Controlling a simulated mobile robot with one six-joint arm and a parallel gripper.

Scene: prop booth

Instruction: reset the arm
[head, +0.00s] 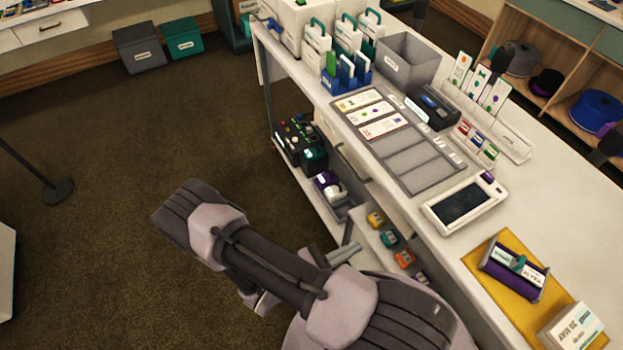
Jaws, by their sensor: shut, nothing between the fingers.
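My arm reaches from the bottom of the head view up and left over the carpet, folded in front of the counter. My gripper (343,254) shows only in part behind my arm, as two grey fingers close together beside the counter's lower shelf. It is shut and holds nothing. The rest of the gripper is hidden by my arm.
The white counter (590,215) runs along the right, with a card tray (412,160), a tablet (464,206), a grey bin (407,62) and a yellow mat (487,283). Carpet (100,270) is clear at left, near a post base (58,191).

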